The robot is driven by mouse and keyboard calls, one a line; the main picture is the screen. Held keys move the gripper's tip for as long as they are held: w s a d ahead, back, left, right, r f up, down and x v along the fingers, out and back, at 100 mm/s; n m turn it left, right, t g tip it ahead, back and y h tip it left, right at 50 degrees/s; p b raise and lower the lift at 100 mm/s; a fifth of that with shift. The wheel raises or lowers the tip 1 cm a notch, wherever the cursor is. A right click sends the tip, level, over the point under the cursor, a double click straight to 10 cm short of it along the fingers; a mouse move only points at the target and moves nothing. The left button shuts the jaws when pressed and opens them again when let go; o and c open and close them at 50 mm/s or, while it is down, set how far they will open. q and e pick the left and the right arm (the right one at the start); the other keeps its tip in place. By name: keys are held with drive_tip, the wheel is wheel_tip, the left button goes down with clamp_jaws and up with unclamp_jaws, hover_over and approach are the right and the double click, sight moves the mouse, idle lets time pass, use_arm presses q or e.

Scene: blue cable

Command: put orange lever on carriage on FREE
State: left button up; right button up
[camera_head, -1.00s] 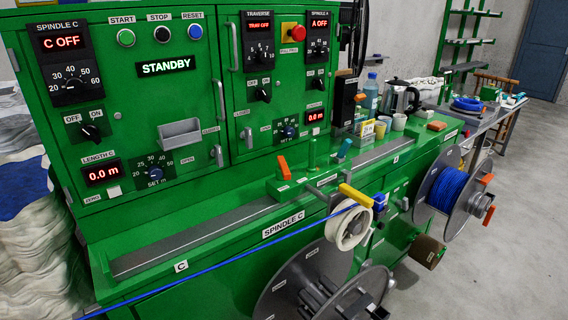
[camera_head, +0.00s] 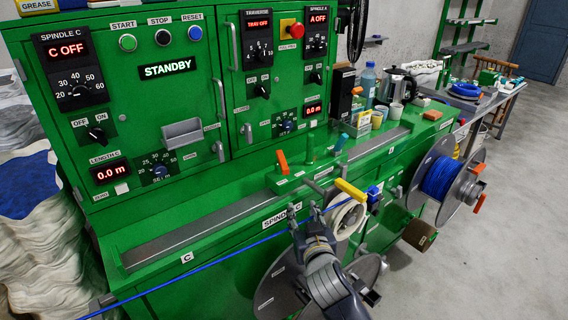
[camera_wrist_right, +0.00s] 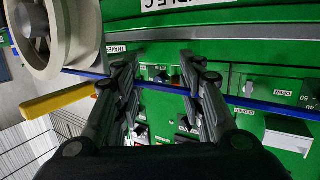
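The orange lever (camera_head: 282,162) stands up, slightly tilted, at the left end of the green carriage (camera_head: 300,180) on the rail. The small labels beside it are too small to read. My right gripper (camera_head: 304,211) is in front of the carriage, below and right of the lever and apart from it. Its two fingers are spread with nothing gripped, also in the right wrist view (camera_wrist_right: 160,75). The blue cable (camera_head: 222,251) runs across behind or between these fingers; I cannot tell which. A small grey part at the lower left may be my left gripper; its state is unclear.
A yellow handle (camera_head: 350,190) and a white pulley (camera_head: 345,222) sit right of my right gripper. A blue cable spool (camera_head: 440,180) is farther right. The rail (camera_head: 190,236) left of the carriage is clear.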

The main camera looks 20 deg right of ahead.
sight(286, 171)
drive_tip(key=w+r, duration=0.1)
drive_tip(key=w, duration=0.4)
drive_tip(key=w+r+t+p, duration=0.1)
drive_tip(key=w+r, duration=0.1)
drive_tip(key=w, duration=0.3)
drive_tip(key=w+r+t, duration=0.1)
drive_tip(key=w+r, duration=0.1)
drive_tip(key=w, duration=0.3)
drive_tip(key=shift+a+r+y+p, duration=0.2)
drive_tip(key=shift+y+p, duration=0.1)
drive_tip(key=shift+c, duration=0.6)
clamp_jaws()
